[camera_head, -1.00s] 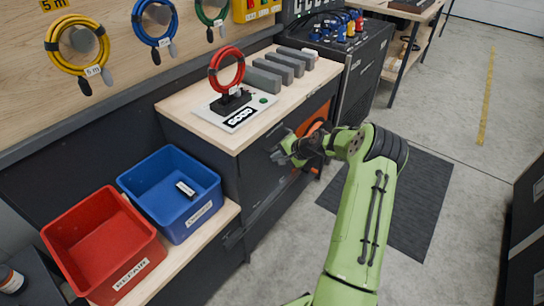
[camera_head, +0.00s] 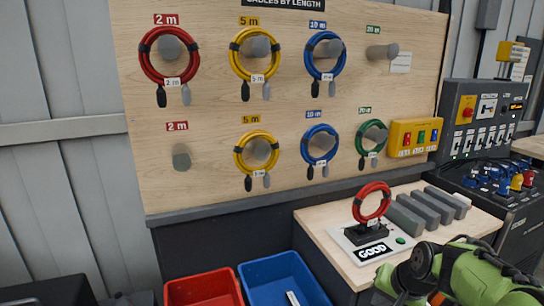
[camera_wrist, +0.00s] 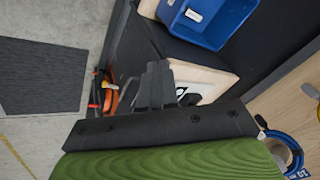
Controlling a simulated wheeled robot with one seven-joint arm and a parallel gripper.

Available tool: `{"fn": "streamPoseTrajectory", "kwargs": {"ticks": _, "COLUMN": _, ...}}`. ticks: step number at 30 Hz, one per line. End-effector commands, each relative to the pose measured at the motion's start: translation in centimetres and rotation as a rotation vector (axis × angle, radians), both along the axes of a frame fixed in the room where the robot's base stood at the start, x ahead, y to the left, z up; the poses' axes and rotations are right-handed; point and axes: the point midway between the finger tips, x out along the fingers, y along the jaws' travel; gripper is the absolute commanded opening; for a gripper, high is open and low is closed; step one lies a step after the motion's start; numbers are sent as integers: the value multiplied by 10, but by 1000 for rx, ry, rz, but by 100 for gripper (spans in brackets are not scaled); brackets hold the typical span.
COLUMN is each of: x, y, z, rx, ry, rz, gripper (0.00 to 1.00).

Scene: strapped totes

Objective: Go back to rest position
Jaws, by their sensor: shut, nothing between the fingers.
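My gripper (camera_wrist: 157,82) is shut and empty in the wrist view, its dark fingertips together in front of the bench edge. In the head view my green arm enters at the lower right, its dark wrist beside the bench's front edge. The fingertips are hard to make out there.
A red cable coil (camera_head: 372,203) stands on the GOOD stand (camera_head: 366,243), beside several grey blocks (camera_head: 428,206). Red (camera_head: 204,288) and blue (camera_head: 284,275) totes sit lower left; the blue one (camera_wrist: 213,22) shows in the wrist view. Cable coils hang on the pegboard (camera_head: 215,125).

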Motion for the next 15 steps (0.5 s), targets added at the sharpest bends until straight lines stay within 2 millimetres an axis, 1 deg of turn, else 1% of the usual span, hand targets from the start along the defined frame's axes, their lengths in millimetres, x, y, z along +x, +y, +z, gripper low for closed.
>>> {"fn": "streamPoseTrajectory", "kwargs": {"ticks": 1, "x": -22, "y": 23, "z": 30, "rx": -72, "ry": -2, "rz": 64, "gripper": 0}}
{"fn": "streamPoseTrajectory", "kwargs": {"ticks": 2, "x": -36, "y": 33, "z": 41, "rx": -110, "ry": 2, "rz": 97, "gripper": 0}}
{"fn": "streamPoseTrajectory", "kwargs": {"ticks": 3, "x": -56, "y": 46, "z": 56, "rx": -157, "ry": 2, "rz": 142, "gripper": 0}}
{"fn": "streamPoseTrajectory", "kwargs": {"ticks": 5, "x": -87, "y": 63, "z": 75, "rx": -218, "ry": -3, "rz": 203, "gripper": 0}}
{"fn": "streamPoseTrajectory", "kwargs": {"ticks": 6, "x": -109, "y": 72, "z": 86, "rx": -253, "ry": -9, "rz": 241, "gripper": 0}}
{"fn": "streamPoseTrajectory", "kwargs": {"ticks": 8, "x": -142, "y": 84, "z": 98, "rx": -296, "ry": -22, "rz": 298, "gripper": 0}}
{"fn": "streamPoseTrajectory", "kwargs": {"ticks": 9, "x": -164, "y": 89, "z": 103, "rx": -318, "ry": -31, "rz": 333, "gripper": 0}}
{"fn": "streamPoseTrajectory", "kwargs": {"ticks": 12, "x": -206, "y": 96, "z": 107, "rx": -350, "ry": -55, "rz": 405, "gripper": 0}}
{"fn": "streamPoseTrajectory", "kwargs": {"ticks": 15, "x": -230, "y": 97, "z": 105, "rx": -360, "ry": -68, "rz": 449, "gripper": 0}}
